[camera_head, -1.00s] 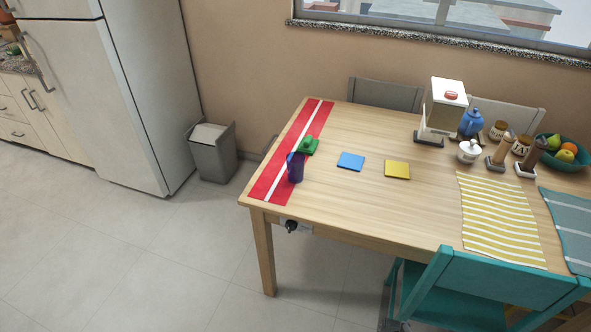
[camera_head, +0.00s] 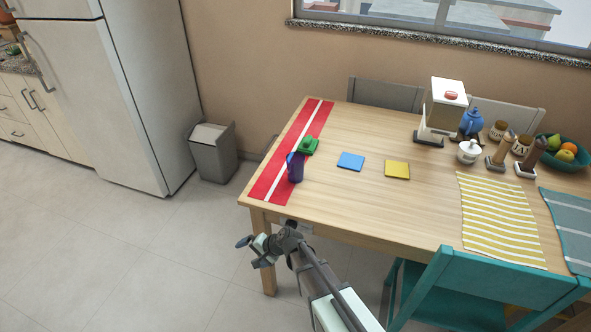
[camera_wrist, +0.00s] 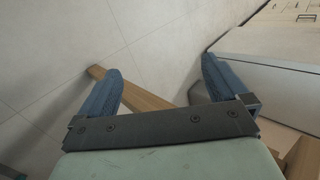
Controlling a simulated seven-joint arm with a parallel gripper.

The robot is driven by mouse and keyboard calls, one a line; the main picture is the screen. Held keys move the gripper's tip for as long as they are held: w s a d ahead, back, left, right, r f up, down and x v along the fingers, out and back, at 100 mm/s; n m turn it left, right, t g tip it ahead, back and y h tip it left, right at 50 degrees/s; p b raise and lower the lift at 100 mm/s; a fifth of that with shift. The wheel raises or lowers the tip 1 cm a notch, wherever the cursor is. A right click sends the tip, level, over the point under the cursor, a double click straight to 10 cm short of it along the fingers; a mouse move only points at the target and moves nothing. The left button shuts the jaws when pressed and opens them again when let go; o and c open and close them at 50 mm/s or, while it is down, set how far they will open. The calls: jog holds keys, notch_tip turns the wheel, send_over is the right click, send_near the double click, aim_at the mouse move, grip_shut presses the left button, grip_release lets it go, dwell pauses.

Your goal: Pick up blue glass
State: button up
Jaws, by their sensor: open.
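The blue glass (camera_head: 295,168) stands upright on a red runner (camera_head: 268,188) with a white stripe, at the left end of the wooden table. A green item (camera_head: 309,146) sits just behind it. My gripper (camera_head: 250,249) is in front of the table's near left corner, below the tabletop in the picture and apart from the glass. In the wrist view my gripper (camera_wrist: 160,82) has its two blue fingers spread wide with nothing between them but floor and a table leg (camera_wrist: 150,98) beyond. The glass does not show in the wrist view.
A blue square (camera_head: 351,161) and a yellow square (camera_head: 397,170) lie right of the runner. A teal chair (camera_head: 490,275) stands at the near side. A white dispenser (camera_head: 445,108), jars and a fruit bowl (camera_head: 562,162) stand at the back right. A grey bin (camera_head: 213,155) stands left.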

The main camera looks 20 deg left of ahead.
jog(key=a+r+y, duration=0.2)
jog(key=a+r, duration=0.8)
jog(key=a, duration=0.1)
jog(key=w+r+n+h, duration=0.1)
jog(key=w+r+n, duration=0.25)
jog(key=r, duration=0.25)
jog(key=w+r+n, duration=0.2)
jog(key=w+r, duration=0.2)
jog(key=r, duration=0.2)
jog(key=w+d+r+n+t+h, duration=0.1)
jog(key=w+d+r+h, duration=0.1)
jog(key=w+d+r, duration=0.4)
jog(key=w+d+r+n+t+h, duration=0.2)
jog(key=w+d+r, duration=0.15)
jog(key=d, duration=0.45)
jog(key=w+d+r+n+t+h, duration=0.1)
jog(key=w+d+r+h, duration=0.2)
jog(key=w+d, duration=0.35)
send_near(295, 161)
notch_tip(295, 161, down, 2)
jog(key=shift+s+a+x, duration=0.1)
jog(key=shift+s+x, duration=0.05)
jog(key=shift+x, duration=1.4)
jog(key=shift+s+a+x, duration=0.1)
jog(key=shift+x, duration=1.4)
jog(key=shift+c, duration=0.2)
